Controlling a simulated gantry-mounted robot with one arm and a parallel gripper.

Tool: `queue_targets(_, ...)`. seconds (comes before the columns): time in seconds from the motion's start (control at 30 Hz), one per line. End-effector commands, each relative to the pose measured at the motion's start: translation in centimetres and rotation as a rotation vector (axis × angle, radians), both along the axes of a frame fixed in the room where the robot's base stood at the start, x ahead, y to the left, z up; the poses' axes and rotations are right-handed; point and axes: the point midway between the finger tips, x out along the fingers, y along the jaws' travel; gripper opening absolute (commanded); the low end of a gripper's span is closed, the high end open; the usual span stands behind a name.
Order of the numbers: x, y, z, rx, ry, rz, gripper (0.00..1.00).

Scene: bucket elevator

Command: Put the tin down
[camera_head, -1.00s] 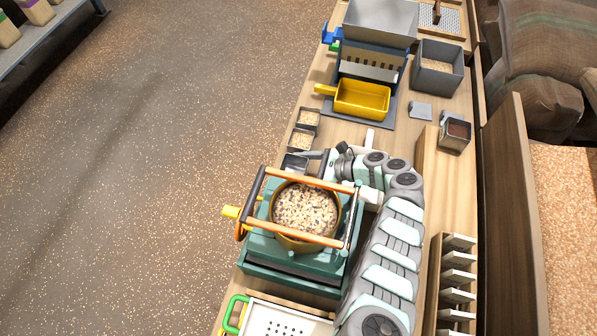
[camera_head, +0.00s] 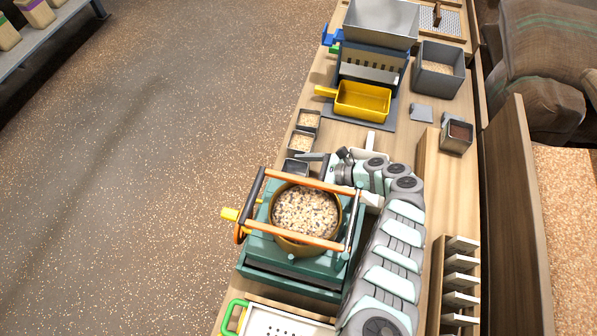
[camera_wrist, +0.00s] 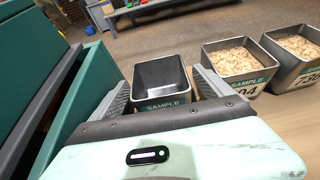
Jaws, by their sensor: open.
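A small dark metal tin (camera_wrist: 163,82) with a green "SAMPLE" label stands upright on the wooden bench. Its inside looks empty, and it also shows in the head view (camera_head: 297,167), partly covered by my gripper. My gripper (camera_wrist: 160,88) is open, with one finger on each side of the tin. Whether either finger touches it cannot be told. The tin's lower part is hidden behind my gripper's body in the wrist view.
Two similar tins full of pale grain, the nearer (camera_wrist: 238,62) and the farther (camera_wrist: 293,52), stand in line to the right. A green machine (camera_head: 290,262) with a grain-filled round hopper (camera_head: 305,212) stands close by. A yellow tray (camera_head: 362,99) lies farther along the bench.

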Motion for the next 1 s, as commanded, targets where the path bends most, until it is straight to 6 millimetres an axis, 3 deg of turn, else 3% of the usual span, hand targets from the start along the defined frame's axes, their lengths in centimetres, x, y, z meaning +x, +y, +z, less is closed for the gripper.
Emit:
queue_targets(0.17, -0.3, -1.2, 0.9, -0.001, -0.001, -0.003, 0.90)
queue_targets(0.6, -2.7, -9.1, 4.1, -0.001, 0.001, -0.004, 0.90)
queue_targets(0.8, -3.2, -10.5, 4.8, -0.001, -0.001, -0.001, 0.90)
queue_targets(1.0, -3.3, -10.6, 4.9, 0.000, -0.001, 0.000, 0.90)
